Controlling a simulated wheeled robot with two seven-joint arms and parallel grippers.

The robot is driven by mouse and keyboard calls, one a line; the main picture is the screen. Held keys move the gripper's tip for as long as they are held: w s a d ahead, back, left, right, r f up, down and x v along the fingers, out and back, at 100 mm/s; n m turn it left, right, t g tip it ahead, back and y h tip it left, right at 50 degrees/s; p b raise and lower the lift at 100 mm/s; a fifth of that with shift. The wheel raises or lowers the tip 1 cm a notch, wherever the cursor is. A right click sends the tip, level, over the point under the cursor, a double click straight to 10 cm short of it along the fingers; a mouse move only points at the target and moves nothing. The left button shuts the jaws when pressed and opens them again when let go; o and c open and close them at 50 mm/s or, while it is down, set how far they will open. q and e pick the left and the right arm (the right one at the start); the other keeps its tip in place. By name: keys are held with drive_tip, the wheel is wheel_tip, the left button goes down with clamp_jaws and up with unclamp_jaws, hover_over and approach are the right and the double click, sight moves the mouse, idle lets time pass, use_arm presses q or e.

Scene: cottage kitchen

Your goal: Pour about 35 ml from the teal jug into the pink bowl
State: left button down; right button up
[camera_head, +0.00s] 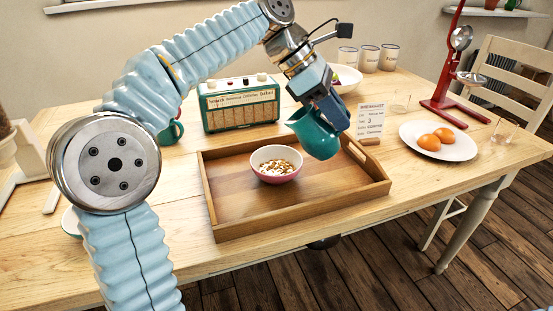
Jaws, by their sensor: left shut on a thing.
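The teal jug (316,136) is held in the air above the back right part of the wooden tray. It is tilted to the left, with its mouth toward the pink bowl. My left gripper (332,110) is shut on the jug from above and behind. The pink bowl (275,178) stands upright on the tray, below and left of the jug, with brown bits and something white inside. I see no stream between jug and bowl. The liquid inside the jug is hidden. My right gripper is not in view.
The tray (228,227) has raised walls. A green radio (241,104) stands behind it. A teal mug (172,131) is back left.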

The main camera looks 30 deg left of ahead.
use_arm(q)
drive_tip(key=shift+w+d+f+g+y, duration=0.15)
drive_tip(key=shift+d+f+g+y, duration=0.1)
drive_tip(key=shift+d+y, duration=0.25)
drive_tip(key=shift+w+d+f+g+y, duration=0.15)
drive_tip(key=shift+d+f+y, duration=0.1)
drive_tip(key=shift+y, duration=0.45)
idle(1.0)
drive_tip(key=shift+w+d+f+g+y, duration=0.25)
drive_tip(key=shift+d+f+y, duration=0.1)
drive_tip(key=shift+f+y, duration=0.5)
drive_tip(key=shift+w+d+f+g+y, duration=0.1)
drive_tip(key=shift+d+f+g+y, duration=0.25)
drive_tip(key=shift+f+y, duration=0.45)
drive_tip(key=shift+w+d+f+g+y, duration=0.2)
drive_tip(key=shift+d+f+y, duration=0.15)
drive_tip(key=shift+f+y, duration=0.5)
